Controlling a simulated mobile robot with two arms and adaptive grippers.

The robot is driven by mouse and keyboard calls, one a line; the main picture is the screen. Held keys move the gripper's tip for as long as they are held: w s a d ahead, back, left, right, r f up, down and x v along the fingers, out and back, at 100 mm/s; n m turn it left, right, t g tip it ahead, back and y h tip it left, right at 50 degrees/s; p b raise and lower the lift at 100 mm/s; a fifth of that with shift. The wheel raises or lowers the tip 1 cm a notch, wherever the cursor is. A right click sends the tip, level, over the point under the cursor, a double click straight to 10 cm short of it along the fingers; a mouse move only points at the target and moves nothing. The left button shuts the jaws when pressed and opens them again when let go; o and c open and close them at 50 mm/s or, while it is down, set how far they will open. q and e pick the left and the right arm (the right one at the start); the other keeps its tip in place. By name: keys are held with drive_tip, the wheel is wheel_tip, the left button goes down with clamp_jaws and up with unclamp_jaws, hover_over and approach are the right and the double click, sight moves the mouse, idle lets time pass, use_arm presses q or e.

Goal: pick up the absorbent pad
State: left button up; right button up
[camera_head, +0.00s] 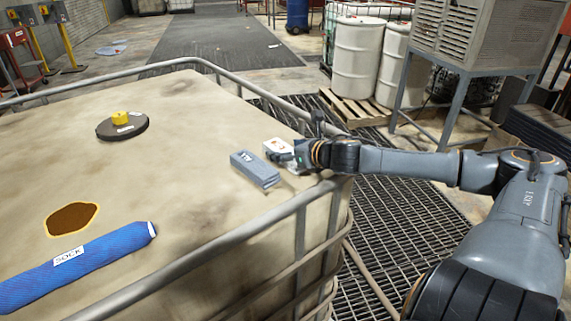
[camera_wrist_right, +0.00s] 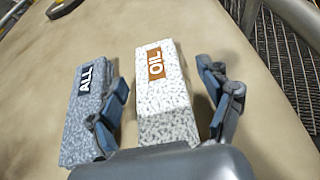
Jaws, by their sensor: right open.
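Two folded absorbent pads lie side by side on the tank top. The grey one (camera_head: 255,168), marked ALL in the right wrist view (camera_wrist_right: 85,122), is on the left. The white one (camera_head: 278,147), marked OIL in the right wrist view (camera_wrist_right: 165,98), is on the right. My right gripper (camera_head: 294,155) is open at the near end of the white pad. In the wrist view its fingers (camera_wrist_right: 165,88) stand on either side of that pad, the left finger by the gap and overlapping the grey pad's edge. Contact cannot be told. My left gripper is not in view.
A blue SOCK roll (camera_head: 105,255) and a brown stain (camera_head: 72,219) are on the tank top at left. A dark lid with a yellow cap (camera_head: 122,119) sits farther back. A metal rail (camera_head: 235,240) borders the top. White drums (camera_head: 357,58) stand beyond the grating.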

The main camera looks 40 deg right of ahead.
drive_tip(key=shift+w+d+b, duration=0.1)
drive_tip(key=shift+w+b, duration=0.2)
drive_tip(key=shift+w, duration=0.1)
drive_tip(key=shift+w+a+f, duration=0.2)
drive_tip(key=shift+w+f, duration=0.05)
drive_tip(key=shift+w, duration=0.2)
drive_tip(key=shift+c, duration=0.4)
drive_tip(key=c, duration=1.1)
